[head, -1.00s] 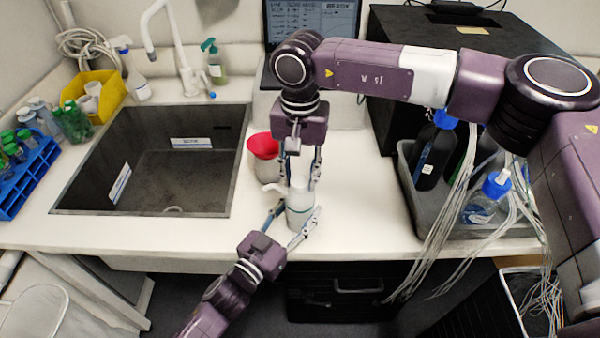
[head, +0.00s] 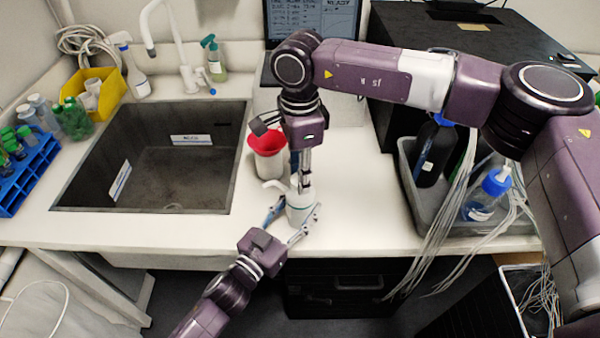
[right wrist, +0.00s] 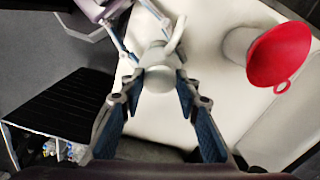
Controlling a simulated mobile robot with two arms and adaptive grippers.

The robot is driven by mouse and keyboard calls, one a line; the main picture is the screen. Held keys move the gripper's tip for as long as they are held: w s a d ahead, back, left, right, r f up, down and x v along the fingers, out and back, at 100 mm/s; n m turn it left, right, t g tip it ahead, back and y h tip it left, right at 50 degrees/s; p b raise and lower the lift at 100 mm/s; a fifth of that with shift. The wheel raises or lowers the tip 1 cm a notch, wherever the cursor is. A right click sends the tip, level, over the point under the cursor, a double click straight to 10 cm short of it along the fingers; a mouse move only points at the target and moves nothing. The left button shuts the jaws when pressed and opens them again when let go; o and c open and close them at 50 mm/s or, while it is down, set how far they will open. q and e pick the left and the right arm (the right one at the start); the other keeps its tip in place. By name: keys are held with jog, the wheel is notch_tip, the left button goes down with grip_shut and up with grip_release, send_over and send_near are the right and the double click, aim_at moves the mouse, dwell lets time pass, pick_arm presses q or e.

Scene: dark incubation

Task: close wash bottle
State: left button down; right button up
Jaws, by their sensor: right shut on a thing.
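The wash bottle (head: 299,212) is white, with a pale side spout, and stands upright near the counter's front edge. My left gripper (head: 292,220) comes from the front with a finger on each side of its body and looks shut on it. My right gripper (head: 305,186) points down from above, shut on the bottle's white cap (right wrist: 159,73), which shows between its fingers in the right wrist view. The fingers partly hide the cap in the head view. I cannot tell how tightly the cap sits.
A white container with a red funnel top (head: 265,142) stands close behind the bottle. The sink (head: 240,165) lies to the left. A grey tray (head: 408,170) with bottles stands to the right, with loose cables hanging in front. Counter between bottle and tray is clear.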

jog(key=m, duration=0.7)
jog(key=shift+m, duration=0.3)
jog(key=m, duration=0.3)
jog(key=shift+m, duration=0.3)
jog(key=m, duration=0.5)
jog(key=shift+w, duration=0.1)
jog(key=o, duration=0.8)
notch_tip(320, 180, up, 12)
